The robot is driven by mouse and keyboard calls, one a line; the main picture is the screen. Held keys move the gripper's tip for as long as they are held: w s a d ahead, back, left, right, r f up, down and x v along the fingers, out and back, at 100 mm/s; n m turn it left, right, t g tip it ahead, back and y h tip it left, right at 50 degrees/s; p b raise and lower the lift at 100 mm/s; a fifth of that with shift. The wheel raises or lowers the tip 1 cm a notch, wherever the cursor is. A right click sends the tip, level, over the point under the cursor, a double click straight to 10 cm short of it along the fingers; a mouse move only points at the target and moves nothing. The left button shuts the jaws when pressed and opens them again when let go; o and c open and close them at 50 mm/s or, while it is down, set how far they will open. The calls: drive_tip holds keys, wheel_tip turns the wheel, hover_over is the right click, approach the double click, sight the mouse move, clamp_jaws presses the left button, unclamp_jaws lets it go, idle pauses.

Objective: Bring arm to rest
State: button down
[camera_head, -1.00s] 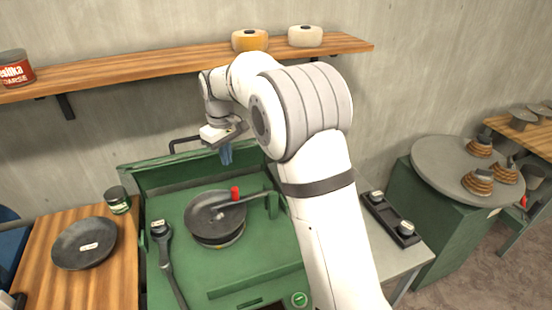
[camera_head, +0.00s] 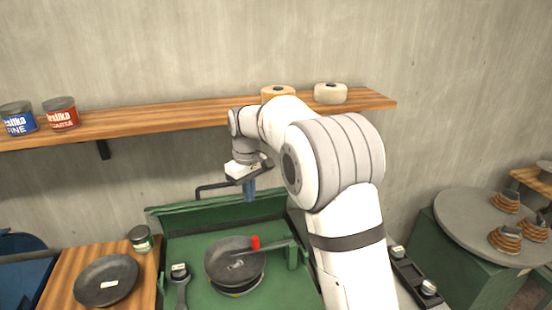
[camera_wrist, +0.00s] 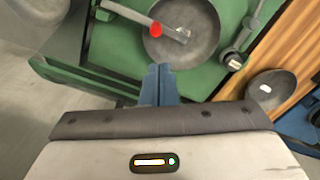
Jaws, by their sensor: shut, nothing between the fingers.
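My gripper (camera_head: 249,190) hangs above the back edge of the green machine (camera_head: 190,253) and points down. Its blue fingers are shut with nothing between them; they also show in the wrist view (camera_wrist: 159,82). A dark bowl (camera_head: 233,258) sits on the machine below and in front of my gripper, clear of it. A bar with a red knob (camera_head: 255,243) reaches over this bowl from the right. In the wrist view the bowl (camera_wrist: 190,48) and the red knob (camera_wrist: 156,29) lie beyond the fingertips.
A second dark bowl (camera_head: 106,281) lies on the wooden table (camera_head: 66,276) at left, near a small jar (camera_head: 140,238). A wall shelf (camera_head: 180,113) with cans and rolls runs behind my arm. A round grey table (camera_head: 470,222) with coiled items stands at right.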

drive_tip(key=s+d+r+m+t+b, duration=0.2)
drive_tip(key=s+d+r+m+b, duration=0.15)
drive_tip(key=s+d, duration=0.95)
drive_tip(key=s+d+f+m, duration=0.2)
drive_tip(key=s+f, duration=0.1)
drive_tip(key=s, duration=0.6)
drive_tip(key=s+d+f+m+t+b, duration=0.1)
drive_tip(key=s+d+f+m, duration=0.1)
drive_tip(key=s, duration=0.8)
drive_tip(key=shift+f+m, duration=0.35)
drive_tip(key=shift+f, duration=0.2)
drive_tip(key=shift+s+d, duration=0.1)
drive_tip(key=shift+s, duration=0.1)
